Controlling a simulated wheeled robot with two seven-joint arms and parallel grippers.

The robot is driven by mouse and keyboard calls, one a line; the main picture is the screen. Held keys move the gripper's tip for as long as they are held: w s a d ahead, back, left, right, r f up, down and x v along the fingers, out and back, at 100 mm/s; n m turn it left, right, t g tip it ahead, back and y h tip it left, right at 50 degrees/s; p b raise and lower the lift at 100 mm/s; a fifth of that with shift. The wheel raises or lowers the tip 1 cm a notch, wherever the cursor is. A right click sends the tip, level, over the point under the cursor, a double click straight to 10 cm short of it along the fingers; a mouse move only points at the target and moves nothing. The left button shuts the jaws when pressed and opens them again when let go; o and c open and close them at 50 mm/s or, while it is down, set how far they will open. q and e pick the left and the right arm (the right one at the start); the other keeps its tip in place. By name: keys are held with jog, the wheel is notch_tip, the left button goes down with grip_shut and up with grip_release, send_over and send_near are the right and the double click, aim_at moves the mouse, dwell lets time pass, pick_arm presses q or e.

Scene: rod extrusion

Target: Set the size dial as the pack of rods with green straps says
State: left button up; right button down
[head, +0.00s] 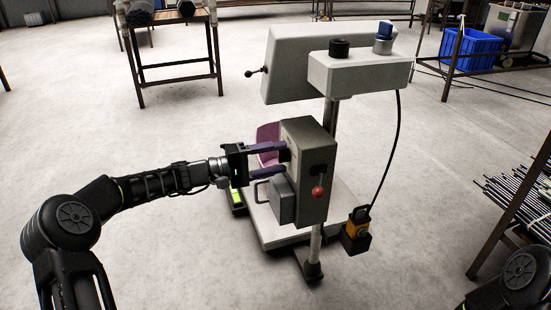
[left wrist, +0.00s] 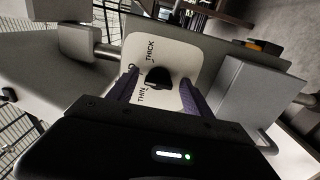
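The size dial is a black knob (left wrist: 158,77) on a white plate (left wrist: 165,55) marked THICK and THIN in the left wrist view. The grey machine box (head: 305,150) that carries it stands in the middle of the head view, where its dial is hidden or too small to tell. My left gripper (head: 284,158) reaches this box from the left with its two purple fingers apart. In the left wrist view its fingers (left wrist: 159,92) lie either side of the knob, and I see no clear contact. My right gripper is out of view.
The upper machine head (head: 357,70) has a black knob and a blue knob on top. A red-knobbed lever (head: 318,191) is on the box's front. Loose rods (head: 510,190) lie on a rack at the right. A blue crate (head: 470,48) is behind. The left floor is clear.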

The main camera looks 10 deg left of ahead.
pick_arm(q)
jog(key=shift+s+a+r, duration=0.1)
jog(key=shift+s+a, duration=0.15)
jog(key=shift+a, duration=0.3)
jog(key=p+v, duration=0.2)
jog(key=v, duration=0.4)
jog(key=shift+s+a, duration=0.2)
